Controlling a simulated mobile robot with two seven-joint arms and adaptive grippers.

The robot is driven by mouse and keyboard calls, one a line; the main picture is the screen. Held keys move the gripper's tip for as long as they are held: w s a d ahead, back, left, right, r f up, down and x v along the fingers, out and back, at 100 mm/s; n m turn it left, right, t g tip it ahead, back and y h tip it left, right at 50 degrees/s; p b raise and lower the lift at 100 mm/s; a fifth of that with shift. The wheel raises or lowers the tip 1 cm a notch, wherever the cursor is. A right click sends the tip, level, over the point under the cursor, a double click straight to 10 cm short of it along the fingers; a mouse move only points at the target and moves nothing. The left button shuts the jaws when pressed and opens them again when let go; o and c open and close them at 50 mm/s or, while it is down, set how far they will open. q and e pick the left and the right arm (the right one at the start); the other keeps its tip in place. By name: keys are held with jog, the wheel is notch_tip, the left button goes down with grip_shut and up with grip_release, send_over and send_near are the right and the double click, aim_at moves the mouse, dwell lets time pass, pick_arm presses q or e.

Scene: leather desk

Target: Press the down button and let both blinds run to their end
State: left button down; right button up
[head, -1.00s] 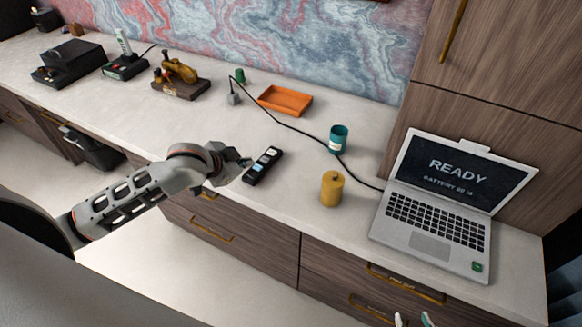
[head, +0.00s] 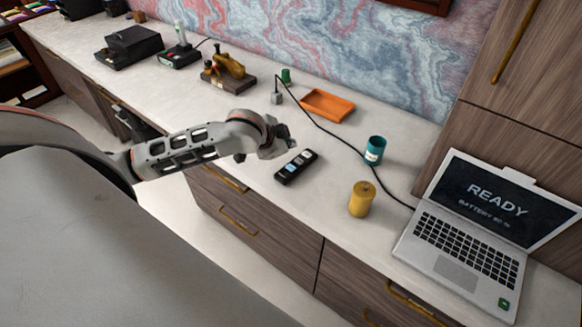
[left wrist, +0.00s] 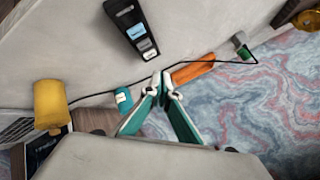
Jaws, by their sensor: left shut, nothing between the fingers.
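A small black remote with pale and light-blue buttons (head: 296,167) lies on the light desktop. It also shows in the left wrist view (left wrist: 132,30), near the top. Which button is the down one is too small to tell. My left gripper (head: 291,144) is just beyond the remote in the head view, apart from it, and appears above the desktop. Its fingers (left wrist: 160,80) are shut with nothing between them. No blinds show in either view, and my right gripper is not in view.
A yellow cylinder (head: 362,199), a teal cup (head: 375,151) and an open laptop (head: 470,230) stand to the right. A black cable (head: 330,131) runs behind the remote to the laptop. An orange tray (head: 328,105) sits farther back. The desktop around the remote is clear.

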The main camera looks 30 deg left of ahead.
pick_arm(q)
send_over(290, 169)
notch_tip(290, 169, down, 6)
jog(key=shift+r+b, duration=0.15)
jog(key=shift+b, duration=0.15)
jog(key=shift+f, duration=0.65)
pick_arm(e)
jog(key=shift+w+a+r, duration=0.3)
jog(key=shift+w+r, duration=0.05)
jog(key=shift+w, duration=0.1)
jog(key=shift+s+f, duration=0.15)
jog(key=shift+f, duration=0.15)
pick_arm(q)
jog(key=shift+f, duration=0.1)
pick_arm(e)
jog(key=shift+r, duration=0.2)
pick_arm(q)
jog(key=shift+f, duration=0.4)
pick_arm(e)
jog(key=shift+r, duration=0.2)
